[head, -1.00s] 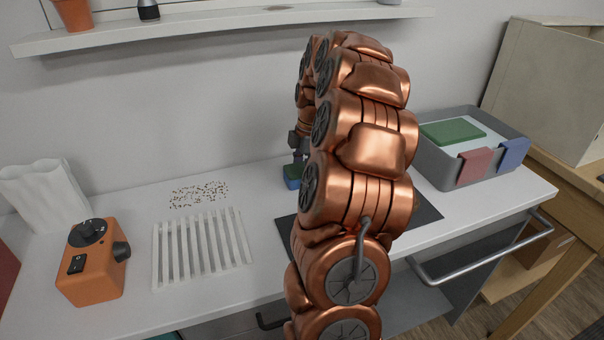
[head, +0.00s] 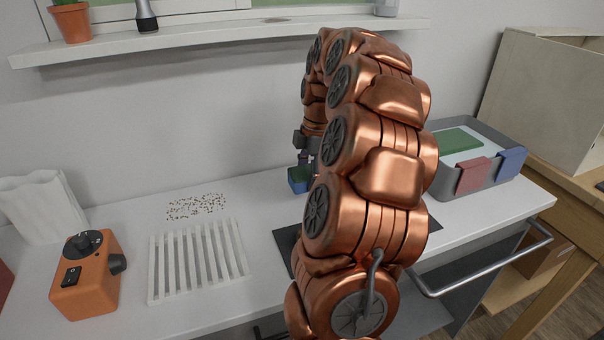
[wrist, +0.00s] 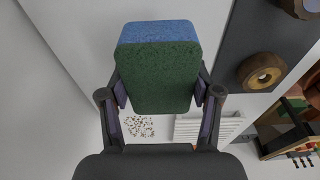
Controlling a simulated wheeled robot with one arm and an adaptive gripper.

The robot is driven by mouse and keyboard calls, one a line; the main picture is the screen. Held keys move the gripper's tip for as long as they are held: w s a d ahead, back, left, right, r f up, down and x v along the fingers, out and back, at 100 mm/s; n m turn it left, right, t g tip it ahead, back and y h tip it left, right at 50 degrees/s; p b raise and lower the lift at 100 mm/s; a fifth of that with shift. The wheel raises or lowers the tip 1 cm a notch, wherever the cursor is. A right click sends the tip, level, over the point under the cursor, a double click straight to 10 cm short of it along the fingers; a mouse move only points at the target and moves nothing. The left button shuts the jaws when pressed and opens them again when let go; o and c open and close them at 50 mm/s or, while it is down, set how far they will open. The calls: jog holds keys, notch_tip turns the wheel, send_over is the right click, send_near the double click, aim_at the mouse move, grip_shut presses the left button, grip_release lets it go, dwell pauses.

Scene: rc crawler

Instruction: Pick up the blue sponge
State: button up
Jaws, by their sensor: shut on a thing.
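The blue sponge (wrist: 158,32) has a blue body and a green scouring face, and it fills the middle of the wrist view. My gripper (wrist: 160,97) is shut on it, with one finger on each side. In the head view the sponge (head: 299,182) shows small behind my arm, under my gripper (head: 303,165). It appears to hang a little above the counter near the wall. My arm hides part of the gripper and the counter behind it.
A white ribbed rack (head: 198,262), scattered crumbs (head: 196,206) and an orange switch box (head: 86,275) are on the counter at left. A grey tub (head: 487,148) with red and blue cloths stands at right. A shelf (head: 220,36) runs above.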

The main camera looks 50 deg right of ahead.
jog(key=s, duration=0.4)
jog(key=s+a+b, duration=0.1)
jog(key=s, duration=0.3)
jog(key=s+a+r, duration=0.1)
jog(key=s, duration=0.4)
jog(key=shift+a+r+b, duration=0.1)
jog(key=shift+a+b, duration=0.05)
jog(key=shift+b, duration=0.2)
